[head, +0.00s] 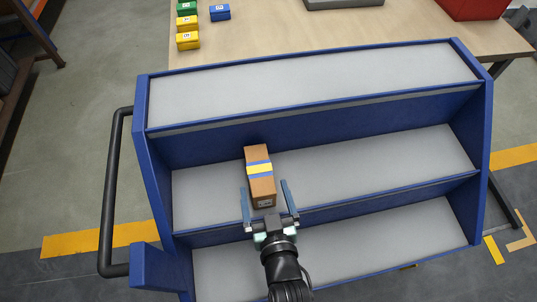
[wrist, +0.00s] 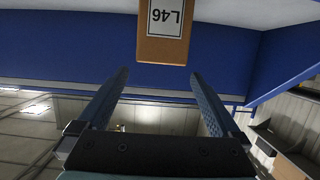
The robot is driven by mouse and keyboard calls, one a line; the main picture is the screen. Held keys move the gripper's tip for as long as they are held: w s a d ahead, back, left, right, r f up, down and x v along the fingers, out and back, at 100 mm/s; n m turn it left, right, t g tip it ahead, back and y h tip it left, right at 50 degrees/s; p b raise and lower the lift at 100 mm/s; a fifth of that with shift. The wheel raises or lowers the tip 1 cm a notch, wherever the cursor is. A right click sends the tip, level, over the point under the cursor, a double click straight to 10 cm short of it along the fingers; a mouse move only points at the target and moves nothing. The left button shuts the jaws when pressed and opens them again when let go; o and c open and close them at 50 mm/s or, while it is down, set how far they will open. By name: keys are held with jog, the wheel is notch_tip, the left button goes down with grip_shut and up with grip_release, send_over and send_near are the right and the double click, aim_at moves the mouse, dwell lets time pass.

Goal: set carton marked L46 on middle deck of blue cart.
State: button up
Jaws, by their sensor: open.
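The carton (head: 260,177) is brown with a blue and yellow band. It rests on the middle deck (head: 370,163) of the blue cart (head: 154,165), left of the deck's centre. In the wrist view the carton (wrist: 163,48) shows a white label reading L46, upside down in that picture. My gripper (head: 265,202) is at the front of the middle deck. Its fingers are spread wide apart. In the wrist view the gripper (wrist: 158,85) is empty, with the carton's labelled end just beyond the fingertips and clear space on both sides.
The top deck (head: 310,85) and lower deck (head: 380,240) of the cart are bare. A wooden table (head: 270,40) behind holds small green, yellow and blue boxes, a grey tray (head: 345,3) and a red bin (head: 470,8). A black handle (head: 112,190) is at the cart's left.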

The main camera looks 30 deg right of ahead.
jog(key=shift+v, duration=2.1)
jog(key=shift+w+r, duration=0.1)
jog(key=w+a+r+n+t+y, duration=0.15)
jog(key=w+r, duration=0.35)
jog(key=r, duration=0.5)
jog(key=w+a+r+t, duration=0.25)
jog(key=w+r, duration=0.25)
jog(key=r, duration=0.6)
jog(key=w+a+r+n+t, duration=0.1)
jog(key=w+r+t, duration=0.3)
jog(key=r, duration=0.6)
jog(key=s+a+r+t, duration=0.1)
jog(key=s+a+r, duration=0.1)
jog(key=r, duration=0.8)
jog(key=s+a+r+t+y, duration=0.1)
jog(key=s+a+r+t, duration=0.1)
jog(key=r, duration=0.8)
jog(key=s+a+r+t+y, duration=0.1)
jog(key=s+r, duration=0.3)
jog(key=r, duration=0.6)
jog(key=shift+s+a+r+n+t, duration=0.25)
jog(key=shift+a+r+n+t, duration=0.1)
jog(key=shift+a+t, duration=0.3)
jog(key=shift+d+f+y, duration=0.1)
jog(key=shift+y, duration=0.15)
